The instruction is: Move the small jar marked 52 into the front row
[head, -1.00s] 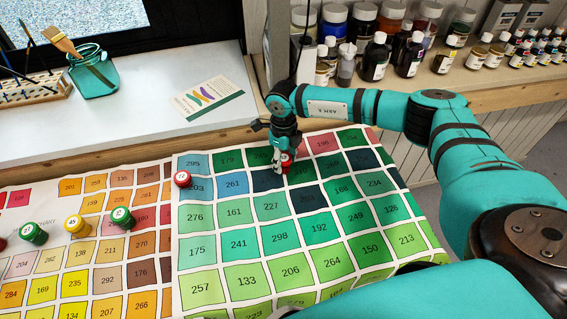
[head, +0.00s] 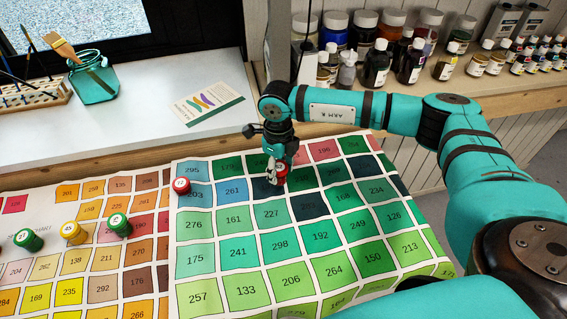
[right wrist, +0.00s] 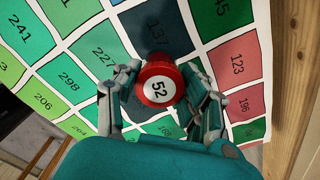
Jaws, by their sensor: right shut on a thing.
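The small jar marked 52 is red with a white top. In the right wrist view the jar marked 52 (right wrist: 160,82) sits between the fingers, its number facing the camera. In the head view the jar (head: 282,170) shows as a small red shape at the fingertips, over the dark squares near the chart's back edge. My right gripper (head: 277,174) is shut on it; its fingers also show in the right wrist view (right wrist: 160,95). I cannot tell whether the jar touches the chart. My left gripper is not in view.
A red-topped jar (head: 181,186) stands on the colour chart (head: 172,290) by square 203. Paint bottles (head: 376,66) line the shelf behind.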

